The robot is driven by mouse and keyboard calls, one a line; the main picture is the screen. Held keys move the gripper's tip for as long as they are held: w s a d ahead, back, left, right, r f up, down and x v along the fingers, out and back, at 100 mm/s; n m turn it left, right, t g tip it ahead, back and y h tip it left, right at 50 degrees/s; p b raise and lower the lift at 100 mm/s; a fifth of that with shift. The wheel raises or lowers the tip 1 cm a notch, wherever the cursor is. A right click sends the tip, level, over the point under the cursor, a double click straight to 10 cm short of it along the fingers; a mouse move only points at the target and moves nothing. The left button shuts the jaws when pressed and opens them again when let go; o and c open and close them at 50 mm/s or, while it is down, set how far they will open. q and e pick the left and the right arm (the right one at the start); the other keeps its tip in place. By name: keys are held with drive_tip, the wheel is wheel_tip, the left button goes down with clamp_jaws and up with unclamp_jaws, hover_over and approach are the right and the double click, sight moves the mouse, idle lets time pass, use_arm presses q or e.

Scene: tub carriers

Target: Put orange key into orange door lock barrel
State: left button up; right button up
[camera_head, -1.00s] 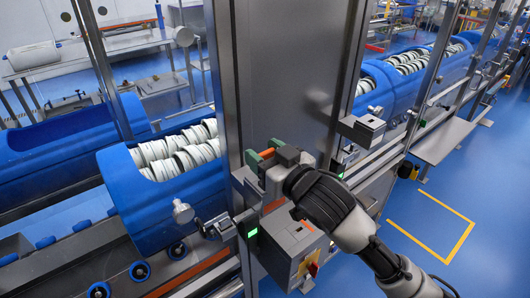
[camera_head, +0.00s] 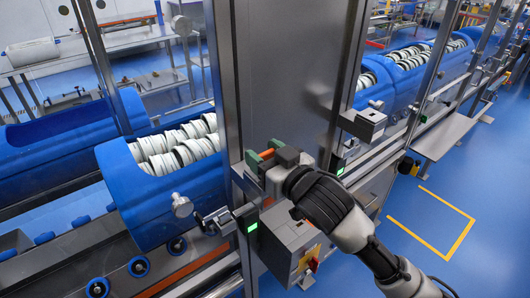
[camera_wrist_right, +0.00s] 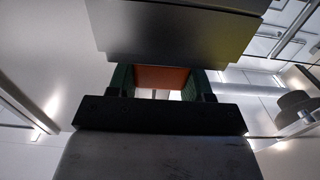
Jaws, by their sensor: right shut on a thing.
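My right gripper (camera_head: 265,153) has green finger pads and is shut on an orange piece, the orange key (camera_head: 267,153), in front of the tall grey metal panel. In the right wrist view, the orange key (camera_wrist_right: 162,78) lies between the two green pads (camera_wrist_right: 162,84), with a grey metal block (camera_wrist_right: 178,28) covering its far end. Whether it touches that block I cannot tell. I cannot make out an orange lock barrel; the gripper and arm hide part of the area. My left gripper is not in view.
A grey control box (camera_head: 298,243) with a red switch stands below my right gripper. A smaller grey box (camera_head: 364,123) is fixed to the right post. A blue tub (camera_head: 165,195) with white rings is at the left. The blue floor (camera_head: 480,190) at the right is open.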

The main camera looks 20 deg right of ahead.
drive_tip(key=shift+f+b, duration=0.3)
drive_tip(key=shift+f, duration=0.25)
drive_tip(key=o, duration=1)
drive_tip(key=shift+o, duration=0.2)
drive_tip(key=shift+s+f, duration=0.1)
drive_tip(key=shift+s+d, duration=0.1)
drive_tip(key=shift+s, duration=0.15)
drive_tip(key=p+v, duration=0.3)
drive_tip(key=v, duration=0.7)
